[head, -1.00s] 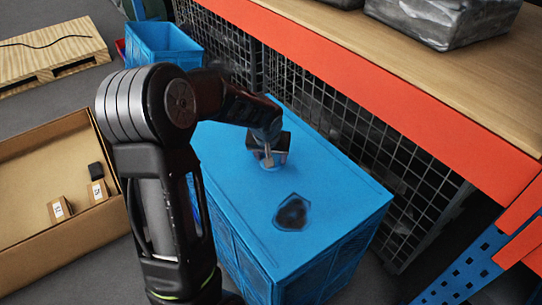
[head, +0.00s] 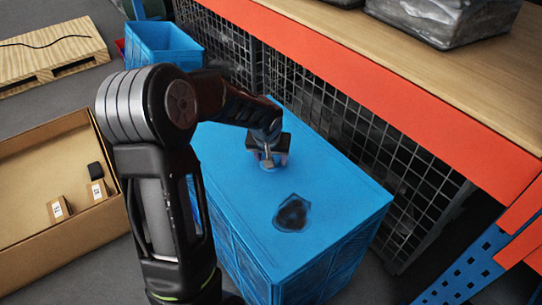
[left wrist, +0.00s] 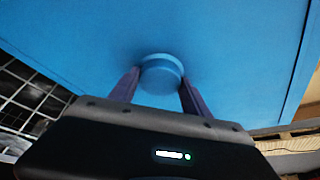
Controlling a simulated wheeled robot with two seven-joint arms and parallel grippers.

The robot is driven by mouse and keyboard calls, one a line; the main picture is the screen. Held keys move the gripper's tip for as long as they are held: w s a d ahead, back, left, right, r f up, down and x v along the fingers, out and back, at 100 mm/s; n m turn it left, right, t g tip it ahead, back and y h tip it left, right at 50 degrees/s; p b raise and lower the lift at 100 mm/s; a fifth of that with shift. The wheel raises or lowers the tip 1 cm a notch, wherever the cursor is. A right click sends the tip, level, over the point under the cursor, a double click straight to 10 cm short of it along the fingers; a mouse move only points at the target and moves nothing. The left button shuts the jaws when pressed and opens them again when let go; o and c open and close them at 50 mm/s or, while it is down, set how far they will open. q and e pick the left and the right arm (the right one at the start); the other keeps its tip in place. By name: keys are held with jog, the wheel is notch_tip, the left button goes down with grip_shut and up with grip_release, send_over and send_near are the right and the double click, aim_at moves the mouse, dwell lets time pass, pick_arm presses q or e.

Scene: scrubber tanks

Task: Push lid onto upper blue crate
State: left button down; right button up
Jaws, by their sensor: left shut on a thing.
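The blue lid (head: 240,205) lies flat across the top of the blue crate (head: 325,275), beside the shelf. It carries a dark irregular patch near its front. Its edges look roughly lined up with the crate; I cannot tell whether a gap remains. My left gripper (head: 268,160) points down at the lid's middle. In the left wrist view its fingers stand on either side of a round blue knob (left wrist: 161,72) on the lid and are shut on it. My arm hides part of the crate's left side. My right gripper is not in view.
An orange-edged shelf (head: 420,95) with a wooden top and wire mesh (head: 400,185) runs along the right. A cardboard box (head: 60,235) with small boxes is at left. Another blue crate (head: 165,45) and a wooden pallet (head: 50,50) stand behind.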

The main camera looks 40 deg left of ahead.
pick_arm(q)
jog(key=shift+r, duration=0.15)
grip_release()
dwell(0.4)
dwell(0.5)
jog(key=shift+r+p, duration=2.3)
jog(key=shift+r, duration=1.2)
